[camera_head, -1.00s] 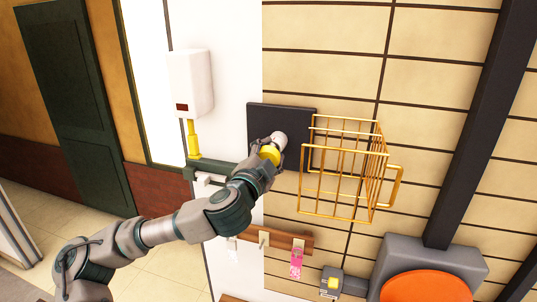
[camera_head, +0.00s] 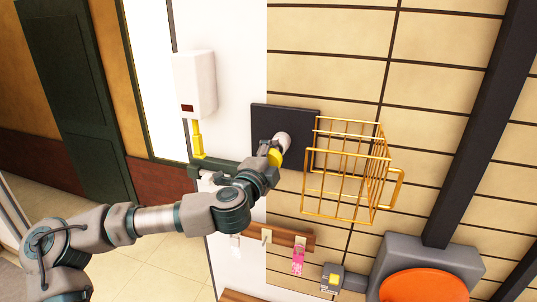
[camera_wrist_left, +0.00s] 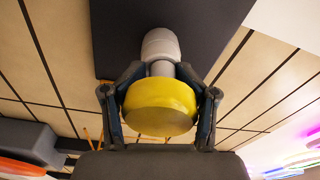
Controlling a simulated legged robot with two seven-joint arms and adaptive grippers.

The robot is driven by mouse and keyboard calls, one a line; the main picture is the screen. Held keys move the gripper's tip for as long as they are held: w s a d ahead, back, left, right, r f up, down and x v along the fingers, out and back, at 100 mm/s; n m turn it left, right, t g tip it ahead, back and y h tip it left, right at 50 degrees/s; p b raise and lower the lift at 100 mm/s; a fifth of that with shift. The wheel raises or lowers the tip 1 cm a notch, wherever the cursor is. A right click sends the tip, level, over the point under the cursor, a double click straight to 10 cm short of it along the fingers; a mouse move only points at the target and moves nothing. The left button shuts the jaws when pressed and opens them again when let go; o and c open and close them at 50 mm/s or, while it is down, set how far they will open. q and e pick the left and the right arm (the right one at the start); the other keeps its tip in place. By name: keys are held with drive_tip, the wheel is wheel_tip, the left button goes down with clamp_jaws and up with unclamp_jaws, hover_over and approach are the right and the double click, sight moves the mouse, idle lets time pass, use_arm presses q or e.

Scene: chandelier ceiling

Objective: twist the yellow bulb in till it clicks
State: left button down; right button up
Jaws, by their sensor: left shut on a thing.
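The yellow bulb (camera_head: 275,158) is at the white socket (camera_head: 283,140) on a dark square panel (camera_head: 300,117) on the wall. My left gripper (camera_head: 266,154) is shut on the bulb. In the left wrist view the bulb (camera_wrist_left: 160,106) shows as a round yellow disc, with a finger of the left gripper (camera_wrist_left: 160,88) on each side. A grey neck runs from it to the pale socket (camera_wrist_left: 160,44). I cannot tell how deep the bulb sits in the socket. My right gripper is in neither view.
A gold wire basket (camera_head: 345,153) hangs on the wall just right of the panel. A white box (camera_head: 195,84) with a yellow part under it is to the left. Below are a wooden hook rail (camera_head: 285,234) with a pink tag (camera_head: 298,259) and an orange seat (camera_head: 430,285).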

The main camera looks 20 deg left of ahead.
use_arm(q)
drive_tip(key=shift+w, duration=0.15)
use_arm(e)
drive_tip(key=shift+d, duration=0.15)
use_arm(q)
drive_tip(key=shift+a+r, duration=0.1)
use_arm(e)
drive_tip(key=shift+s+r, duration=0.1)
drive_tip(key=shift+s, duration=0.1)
use_arm(q)
drive_tip(key=shift+w+r, duration=0.15)
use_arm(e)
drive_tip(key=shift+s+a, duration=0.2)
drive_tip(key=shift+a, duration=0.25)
